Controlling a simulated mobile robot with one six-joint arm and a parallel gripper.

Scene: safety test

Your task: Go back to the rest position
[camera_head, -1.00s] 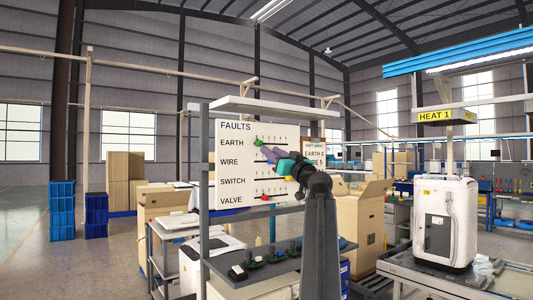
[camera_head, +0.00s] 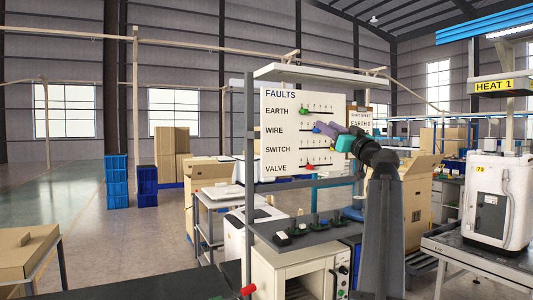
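My gripper (camera_head: 319,128) has purple fingers on a teal body. It is in front of the white FAULTS board (camera_head: 280,122), overlapping its right part around the WIRE row. The dark arm rises from the bottom of the picture and bends left at the top. The fingers are seen at a shallow angle, so any gap between them is unclear, and contact with the board cannot be told. Nothing held is visible. The board has rows EARTH, WIRE, SWITCH and VALVE, with a green slider knob (camera_head: 305,112) on EARTH and a red one (camera_head: 309,167) on VALVE.
A shelf (camera_head: 300,236) below the board holds small dark parts. A clipboard sheet (camera_head: 360,117) hangs behind the gripper. A white machine (camera_head: 497,200) under a HEAT 1 sign (camera_head: 495,87) stands right. Blue crates (camera_head: 117,180) and open floor (camera_head: 95,225) are left.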

